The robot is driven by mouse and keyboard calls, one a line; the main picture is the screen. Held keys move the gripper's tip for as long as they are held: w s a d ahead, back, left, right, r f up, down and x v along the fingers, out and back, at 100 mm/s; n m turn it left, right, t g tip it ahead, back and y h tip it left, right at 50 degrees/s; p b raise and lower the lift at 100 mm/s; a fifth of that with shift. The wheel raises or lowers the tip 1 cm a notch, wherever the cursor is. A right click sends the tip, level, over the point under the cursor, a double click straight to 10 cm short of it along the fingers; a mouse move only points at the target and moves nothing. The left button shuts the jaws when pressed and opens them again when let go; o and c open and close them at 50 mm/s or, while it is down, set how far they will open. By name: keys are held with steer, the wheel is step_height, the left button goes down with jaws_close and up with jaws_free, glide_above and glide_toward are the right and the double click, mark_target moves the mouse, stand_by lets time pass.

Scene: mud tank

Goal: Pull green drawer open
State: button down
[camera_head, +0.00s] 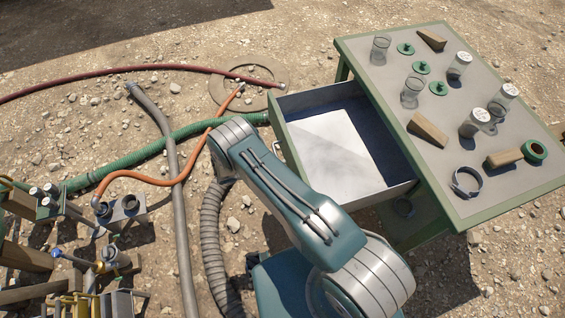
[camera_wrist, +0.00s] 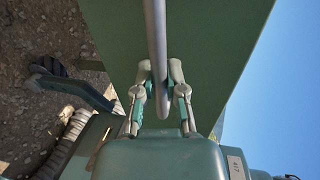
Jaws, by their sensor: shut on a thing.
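The green drawer (camera_head: 292,152) stands pulled out from the left side of the green-framed table in the head view. Its pale inside is lit and looks empty. In the wrist view the drawer's flat green front (camera_wrist: 215,45) fills the middle. A grey bar handle (camera_wrist: 155,25) runs along it. My gripper (camera_wrist: 160,72) is shut on this handle, with one finger on each side of the bar.
A green hose (camera_head: 130,162), an orange hose (camera_head: 165,180) and grey pipes lie on stony ground at left. Valves and fittings crowd the lower left.

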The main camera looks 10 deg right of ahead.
steer(key=shift+s+f, duration=0.15)
steer(key=shift+f, duration=0.1)
steer(key=c, duration=0.7)
jaws_free()
steer(key=shift+r, duration=0.15)
steer(key=shift+a, duration=0.15)
steer(key=v, duration=1.1)
steer(key=shift+a, duration=0.35)
